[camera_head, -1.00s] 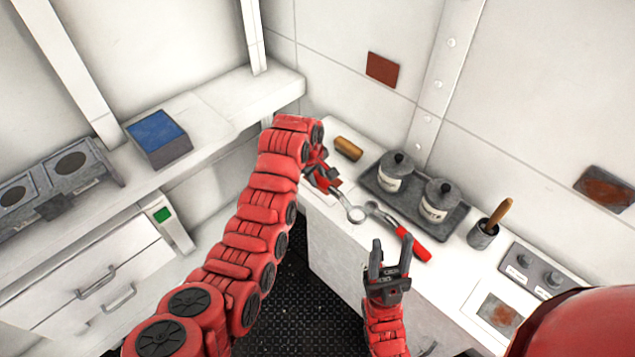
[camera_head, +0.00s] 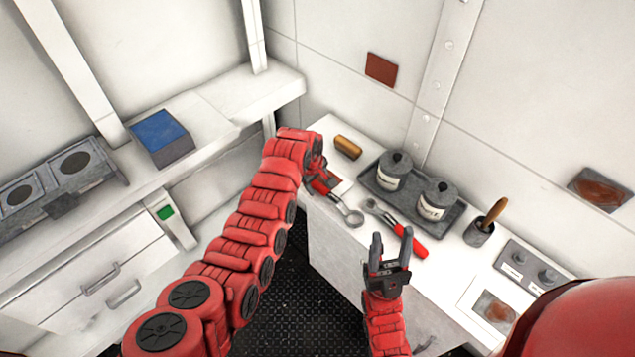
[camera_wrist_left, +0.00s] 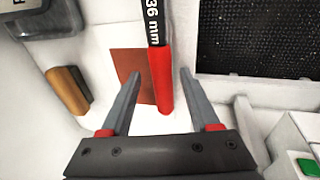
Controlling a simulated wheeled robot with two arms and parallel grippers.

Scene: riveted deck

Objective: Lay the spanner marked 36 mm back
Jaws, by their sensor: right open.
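The spanner marked 36 mm (camera_wrist_left: 160,75) has a red handle and a black label. Its ring end (camera_head: 352,217) points toward the counter's front edge in the head view. Its handle overlaps a brown-red patch (camera_wrist_left: 130,72) on the white counter. My left gripper (camera_head: 326,187) is over the handle. In the left wrist view, its fingers (camera_wrist_left: 158,88) are open, one on each side of the handle, with gaps. A second red-handled spanner (camera_head: 408,243) lies to the right. My right gripper (camera_head: 391,250) is open and empty in front of it.
A grey tray (camera_head: 408,208) with two lidded jars stands behind the spanners. A wooden-backed block (camera_head: 348,147) is at the counter's back left; it also shows in the left wrist view (camera_wrist_left: 68,90). A cup with a wooden handle (camera_head: 480,233) and a switch panel (camera_head: 530,268) are further right.

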